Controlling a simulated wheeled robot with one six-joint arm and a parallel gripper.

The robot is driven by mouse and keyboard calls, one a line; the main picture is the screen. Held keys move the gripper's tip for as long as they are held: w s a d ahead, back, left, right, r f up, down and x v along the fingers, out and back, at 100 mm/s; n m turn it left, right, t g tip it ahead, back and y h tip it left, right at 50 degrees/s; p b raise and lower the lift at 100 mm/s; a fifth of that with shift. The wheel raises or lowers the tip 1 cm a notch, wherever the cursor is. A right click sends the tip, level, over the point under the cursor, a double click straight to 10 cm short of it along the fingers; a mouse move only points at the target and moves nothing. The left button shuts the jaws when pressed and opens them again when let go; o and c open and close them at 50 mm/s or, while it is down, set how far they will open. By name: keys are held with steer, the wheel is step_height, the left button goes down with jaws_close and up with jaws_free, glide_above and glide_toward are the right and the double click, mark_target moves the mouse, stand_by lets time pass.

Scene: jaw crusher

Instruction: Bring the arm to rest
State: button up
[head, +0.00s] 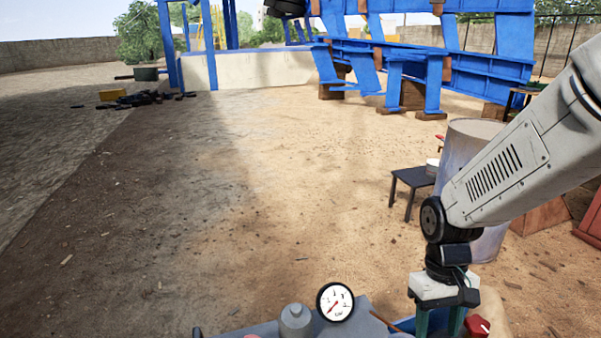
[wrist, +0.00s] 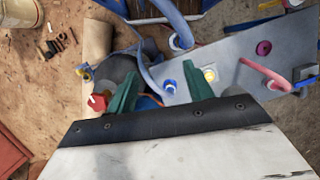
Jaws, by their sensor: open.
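My arm reaches in from the right in the head view and bends down at the wrist. My gripper (wrist: 160,92) shows two green fingers, apart and with nothing held between them. In the head view the gripper (head: 438,322) points down at the lower edge, where its fingertips are cut off. Below it in the wrist view lies a grey panel (wrist: 228,82) with coloured fittings and hoses. A red knob (wrist: 97,102) is just left of the left finger; a red knob (head: 477,326) also shows beside the gripper in the head view.
A round gauge (head: 335,302) and a grey cylindrical fitting (head: 295,322) stand left of the gripper. A metal drum (head: 463,160) and a small dark table (head: 412,184) are behind the arm. Blue steel frames (head: 430,65) stand far back. The sandy ground in the middle is clear.

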steer(key=s+r+m+t, duration=0.1)
steer(key=s+r+t, duration=0.1)
steer(key=s+r, duration=0.3)
steer(key=s+d+r+t, duration=0.1)
steer(key=s+r, duration=0.4)
steer(key=r, duration=0.7)
steer(key=shift+s+d+r+m+t, duration=0.2)
steer(key=shift+s+r+m+t, duration=0.2)
steer(key=shift+t, duration=0.4)
